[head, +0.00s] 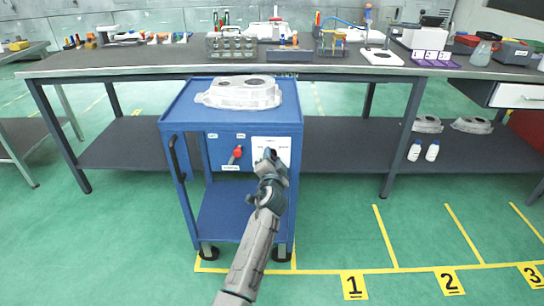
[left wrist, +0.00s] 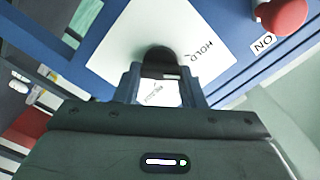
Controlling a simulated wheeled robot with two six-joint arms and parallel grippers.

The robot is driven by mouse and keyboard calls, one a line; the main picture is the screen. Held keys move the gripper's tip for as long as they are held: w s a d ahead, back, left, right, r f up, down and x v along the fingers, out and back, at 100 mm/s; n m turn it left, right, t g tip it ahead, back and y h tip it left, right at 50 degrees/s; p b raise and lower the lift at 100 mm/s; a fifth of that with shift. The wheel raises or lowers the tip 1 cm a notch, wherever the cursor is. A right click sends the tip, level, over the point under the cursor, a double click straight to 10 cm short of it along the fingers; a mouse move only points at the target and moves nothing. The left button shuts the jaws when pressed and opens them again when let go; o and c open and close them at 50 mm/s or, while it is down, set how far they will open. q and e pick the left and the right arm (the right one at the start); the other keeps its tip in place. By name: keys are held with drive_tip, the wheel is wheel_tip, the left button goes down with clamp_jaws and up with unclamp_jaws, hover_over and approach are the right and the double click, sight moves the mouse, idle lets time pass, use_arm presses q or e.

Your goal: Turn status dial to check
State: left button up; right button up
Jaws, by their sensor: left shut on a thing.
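The status dial (left wrist: 160,57) is a dark knob on a white plate (left wrist: 120,38) on the front of the blue cart (head: 187,110). In the left wrist view the word HOLD is printed on the plate, right of the dial. Another small label shows between the fingers, too small to read surely. My left gripper (left wrist: 163,82) is shut on the dial, one finger on each side of it. In the head view the left gripper (head: 269,161) covers the dial and part of the white plate (head: 284,146). My right gripper is in neither view.
A red knob (head: 237,152) sits on the cart front left of the plate, close beside the gripper. A metal casting (head: 240,93) lies on the cart top. A long workbench (head: 130,70) with lab items stands behind.

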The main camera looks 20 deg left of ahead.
use_arm(q)
drive_tip(key=m+p, duration=0.1)
drive_tip(key=m, duration=0.2)
drive_tip(key=shift+m, duration=0.4)
drive_tip(key=shift+d+f+m+p, duration=0.15)
drive_tip(key=shift+m+p, duration=0.55)
drive_tip(key=shift+m, duration=1.1)
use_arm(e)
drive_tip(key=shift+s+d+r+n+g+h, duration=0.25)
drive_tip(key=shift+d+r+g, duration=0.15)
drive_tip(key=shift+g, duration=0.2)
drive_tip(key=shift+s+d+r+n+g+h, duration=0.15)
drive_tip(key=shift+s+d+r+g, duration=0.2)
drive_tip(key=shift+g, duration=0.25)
use_arm(q)
drive_tip(key=shift+f, duration=0.1)
drive_tip(key=o, duration=1)
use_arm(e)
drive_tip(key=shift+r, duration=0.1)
